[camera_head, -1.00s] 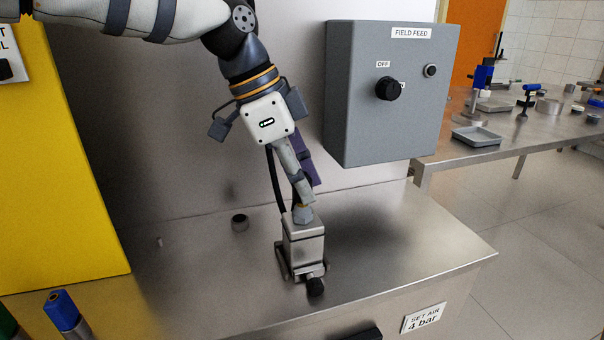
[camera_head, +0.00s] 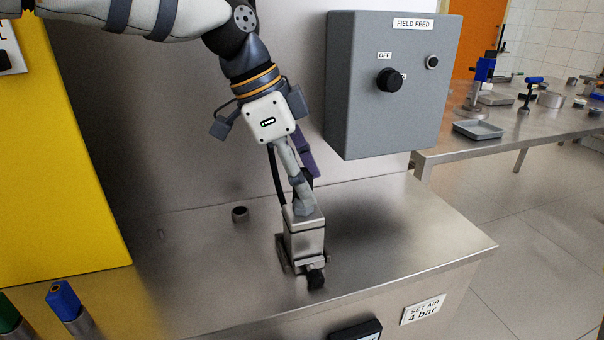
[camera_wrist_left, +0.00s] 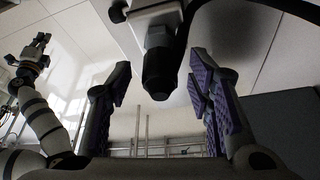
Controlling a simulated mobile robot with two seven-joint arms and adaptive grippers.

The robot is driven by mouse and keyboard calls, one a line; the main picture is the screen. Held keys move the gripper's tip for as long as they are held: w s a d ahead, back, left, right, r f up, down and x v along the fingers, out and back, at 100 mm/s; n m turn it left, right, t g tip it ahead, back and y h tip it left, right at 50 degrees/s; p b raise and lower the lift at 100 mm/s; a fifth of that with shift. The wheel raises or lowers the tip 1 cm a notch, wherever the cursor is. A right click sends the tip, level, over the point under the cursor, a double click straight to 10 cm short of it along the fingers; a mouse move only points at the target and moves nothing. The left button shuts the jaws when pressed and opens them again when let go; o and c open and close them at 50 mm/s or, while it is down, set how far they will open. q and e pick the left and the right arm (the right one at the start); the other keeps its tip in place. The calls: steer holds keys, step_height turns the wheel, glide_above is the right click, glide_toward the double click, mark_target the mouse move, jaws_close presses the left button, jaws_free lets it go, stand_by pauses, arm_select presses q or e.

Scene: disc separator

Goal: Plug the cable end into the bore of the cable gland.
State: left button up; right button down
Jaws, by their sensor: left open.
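My left gripper (camera_head: 304,190) points down over a small metal block-shaped holder (camera_head: 304,242) on the steel counter. Its tip area is close to a grey fitting (camera_head: 303,209) on top of the holder; contact cannot be told. In the left wrist view, my left gripper (camera_wrist_left: 160,84) is open, with purple-padded fingers either side of a dark cylindrical piece (camera_wrist_left: 160,68) below a grey collar. There is a gap on each side. A black cable (camera_head: 277,180) runs down beside the gripper. I cannot tell cable end from gland, and no bore shows.
A grey FIELD FEED box (camera_head: 378,120) hangs behind the counter (camera_head: 400,240). A yellow panel (camera_head: 60,170) stands left. A small dark ring (camera_head: 240,213) and a blue-topped cylinder (camera_head: 63,302) are left of the holder. The counter right of the holder is clear.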

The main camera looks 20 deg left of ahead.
arm_select(q)
steer(key=d+v, duration=0.1)
steer(key=v, duration=1.4)
steer(key=shift+r, duration=0.65)
steer(key=shift+w+d, duration=0.1)
steer(key=shift+w, duration=0.05)
